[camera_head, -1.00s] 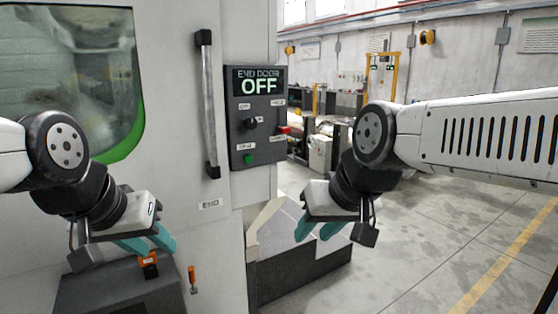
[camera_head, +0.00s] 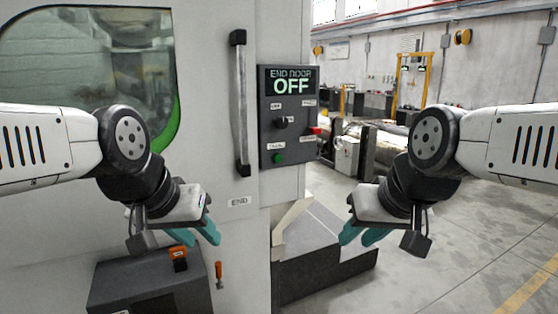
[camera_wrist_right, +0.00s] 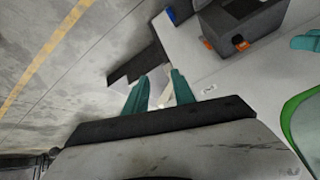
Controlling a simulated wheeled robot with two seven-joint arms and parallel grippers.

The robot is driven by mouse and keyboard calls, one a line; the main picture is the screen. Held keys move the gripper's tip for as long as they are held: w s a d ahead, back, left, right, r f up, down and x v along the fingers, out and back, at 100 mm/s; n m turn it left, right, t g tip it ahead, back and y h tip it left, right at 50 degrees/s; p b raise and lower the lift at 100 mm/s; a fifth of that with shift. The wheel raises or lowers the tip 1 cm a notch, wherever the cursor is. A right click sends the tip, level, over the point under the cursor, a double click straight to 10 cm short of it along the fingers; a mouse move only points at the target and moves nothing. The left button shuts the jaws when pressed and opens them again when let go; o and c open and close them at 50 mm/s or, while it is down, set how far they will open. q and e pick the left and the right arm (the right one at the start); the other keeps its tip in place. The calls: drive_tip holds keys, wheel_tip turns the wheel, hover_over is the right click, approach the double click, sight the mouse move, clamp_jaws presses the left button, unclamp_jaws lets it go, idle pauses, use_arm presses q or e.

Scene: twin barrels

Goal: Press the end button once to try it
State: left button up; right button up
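A dark control panel (camera_head: 288,116) is on the machine front, with a screen reading "END DOOR OFF" (camera_head: 290,81). It carries a green button (camera_head: 278,158), a black knob (camera_head: 281,122) and a red control (camera_head: 316,130) at its right edge. Their small labels are too blurred to read. An "END" plate (camera_head: 239,201) is below the door handle. My left gripper (camera_head: 195,236) is open and empty, low and left of the panel. My right gripper (camera_head: 362,236) is open and empty, low and right of it; its parted teal fingers show in the right wrist view (camera_wrist_right: 159,92). Neither touches the panel.
A vertical door handle (camera_head: 240,105) stands out left of the panel. A dark grey box (camera_head: 125,285) with an orange part (camera_head: 178,256) is below my left gripper. A dark low block (camera_head: 325,262) juts out below the panel. The floor at right is clear.

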clamp_jaws()
idle(1.5)
